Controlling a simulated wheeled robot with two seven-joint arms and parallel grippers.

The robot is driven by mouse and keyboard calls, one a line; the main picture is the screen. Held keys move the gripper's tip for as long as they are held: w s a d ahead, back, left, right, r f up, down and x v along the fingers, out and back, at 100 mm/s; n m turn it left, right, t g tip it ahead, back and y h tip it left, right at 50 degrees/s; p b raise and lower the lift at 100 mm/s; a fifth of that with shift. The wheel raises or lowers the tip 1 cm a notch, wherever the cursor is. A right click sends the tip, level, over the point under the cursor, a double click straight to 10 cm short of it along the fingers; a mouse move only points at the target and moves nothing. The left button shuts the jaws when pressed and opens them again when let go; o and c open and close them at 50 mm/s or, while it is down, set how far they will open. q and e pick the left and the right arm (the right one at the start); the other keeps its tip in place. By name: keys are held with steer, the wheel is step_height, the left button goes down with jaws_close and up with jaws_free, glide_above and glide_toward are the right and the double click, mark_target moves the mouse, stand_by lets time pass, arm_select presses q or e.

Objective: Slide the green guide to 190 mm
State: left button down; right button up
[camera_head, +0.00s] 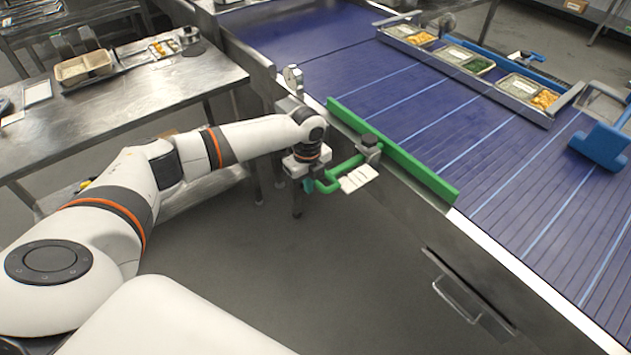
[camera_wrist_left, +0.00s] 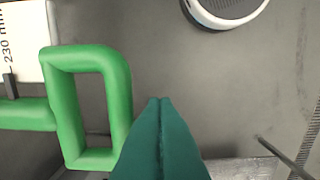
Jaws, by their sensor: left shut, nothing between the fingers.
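The green guide (camera_head: 408,163) is a long bar along the near edge of the blue conveyor. Its rod runs out through a dark clamp to a looped handle (camera_head: 327,186), beside a small white scale plate (camera_head: 359,179). My left gripper (camera_head: 308,185) is at the handle's outer end, fingers shut and empty. In the left wrist view the closed teal fingers (camera_wrist_left: 160,101) are just right of the green handle loop (camera_wrist_left: 120,85), overlapping its lower edge; contact cannot be told. The scale plate (camera_wrist_left: 28,40) reads 230 mm near a dark pointer (camera_wrist_left: 9,86). My right gripper is out of view.
Trays of food (camera_head: 515,86) stand on the conveyor (camera_head: 410,110) at the far right, near a blue paddle (camera_head: 600,147). A steel table (camera_head: 130,105) with a beige container (camera_head: 84,68) is at left. The floor below the handle is clear.

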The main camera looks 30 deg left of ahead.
arm_select(q)
steer(key=shift+w+d+b, duration=0.25)
steer(key=shift+w+b, duration=0.05)
steer(key=shift+w, duration=0.3)
steer(key=shift+w+d+b, duration=0.25)
steer(key=shift+w+b, duration=0.05)
steer(key=shift+w, duration=0.3)
stand_by(0.8)
steer(key=shift+w+d+b, duration=0.25)
steer(key=shift+w+b, duration=0.15)
steer(key=shift+w, duration=0.2)
steer(key=shift+w+d+b, duration=0.25)
steer(key=shift+w+b, duration=0.15)
steer(key=shift+w, duration=0.2)
stand_by(1.3)
steer(key=shift+s+a+p, duration=0.3)
steer(key=shift+s+p, duration=0.4)
steer(key=shift+p, duration=0.3)
steer(key=shift+s+a+p, duration=0.25)
steer(key=shift+s+p, duration=0.45)
steer(key=shift+p, duration=0.25)
step_height(320, 180, up, 8)
steer(key=p, duration=0.7)
steer(key=shift+p, duration=0.35)
